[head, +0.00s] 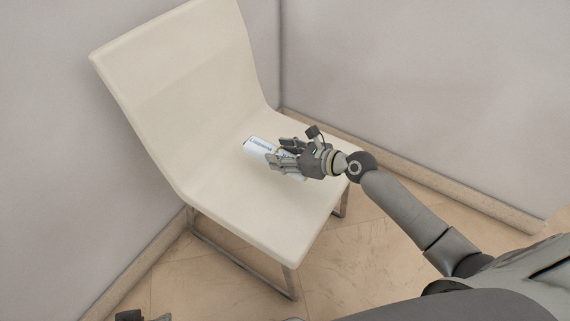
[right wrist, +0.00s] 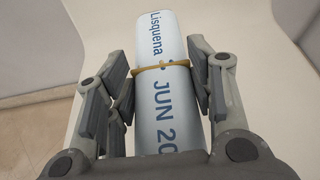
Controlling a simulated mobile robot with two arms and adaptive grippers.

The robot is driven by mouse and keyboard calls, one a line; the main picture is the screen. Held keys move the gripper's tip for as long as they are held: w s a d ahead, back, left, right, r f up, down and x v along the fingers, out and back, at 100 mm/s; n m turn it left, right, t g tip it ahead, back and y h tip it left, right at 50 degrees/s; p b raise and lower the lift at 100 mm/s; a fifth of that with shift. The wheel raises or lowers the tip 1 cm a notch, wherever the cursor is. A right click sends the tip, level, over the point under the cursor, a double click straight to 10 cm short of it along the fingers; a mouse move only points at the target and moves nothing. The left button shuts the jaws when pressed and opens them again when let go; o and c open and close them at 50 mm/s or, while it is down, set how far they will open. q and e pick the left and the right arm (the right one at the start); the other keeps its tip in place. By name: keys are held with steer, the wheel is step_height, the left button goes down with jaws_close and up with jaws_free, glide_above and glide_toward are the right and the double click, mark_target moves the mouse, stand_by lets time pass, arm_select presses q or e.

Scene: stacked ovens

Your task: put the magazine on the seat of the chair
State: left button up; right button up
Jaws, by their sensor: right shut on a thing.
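The magazine (head: 259,146) is a pale blue-white roll with dark blue print. In the right wrist view the roll (right wrist: 165,82) has a tan rubber band around it and reads "Lisquena" and "JUN 20". My right gripper (head: 279,154) is shut on the magazine, with a finger on each side of the roll (right wrist: 160,88). The gripper partly hides the roll in the head view. The cream chair (head: 180,85) has its seat (head: 235,205) below the gripper and magazine. I cannot tell whether the magazine touches the seat. Only a dark bit of my left gripper (head: 140,316) shows at the bottom edge.
The chair stands in a corner between two pale walls, on metal legs (head: 240,262). A stone baseboard (head: 450,188) runs along the right wall. The tiled floor (head: 390,265) is bare in front of the chair. The seat is otherwise empty.

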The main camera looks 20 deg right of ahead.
mark_target(284, 154)
steer(key=shift+w+d+f+b, duration=0.2)
steer(key=shift+w+f, duration=0.1)
steer(key=shift+f, duration=0.2)
steer(key=shift+w+d+f+b, duration=0.15)
steer(key=shift+w+f, duration=0.15)
steer(key=shift+f, duration=0.15)
steer(key=shift+w+d+f, duration=0.15)
steer(key=shift+w+f, duration=0.2)
steer(key=shift+f, duration=0.05)
steer(key=shift+w+d+f+b, duration=0.1)
steer(key=shift+w+f+b, duration=0.05)
steer(key=shift+f+b, duration=0.35)
steer(key=shift+w+d+f+b, duration=0.1)
steer(key=shift+f+b, duration=0.3)
steer(key=shift+b, duration=0.05)
steer(key=shift+f+b, duration=0.65)
steer(key=shift+f, duration=0.25)
arm_select(q)
steer(key=w+d+r+t+h, duration=0.1)
steer(key=w+d+r+t, duration=0.1)
steer(key=w+r+t, duration=0.2)
steer(key=w+d+r+t+h, duration=0.1)
steer(key=w+d+r+t, duration=0.2)
steer(key=w+t, duration=0.3)
steer(key=w+r, duration=0.1)
steer(key=w, duration=0.4)
steer(key=shift+w+d+m+h, duration=0.15)
steer(key=shift+d+m+h, duration=0.15)
steer(key=shift+h, duration=0.1)
steer(key=shift+r, duration=0.1)
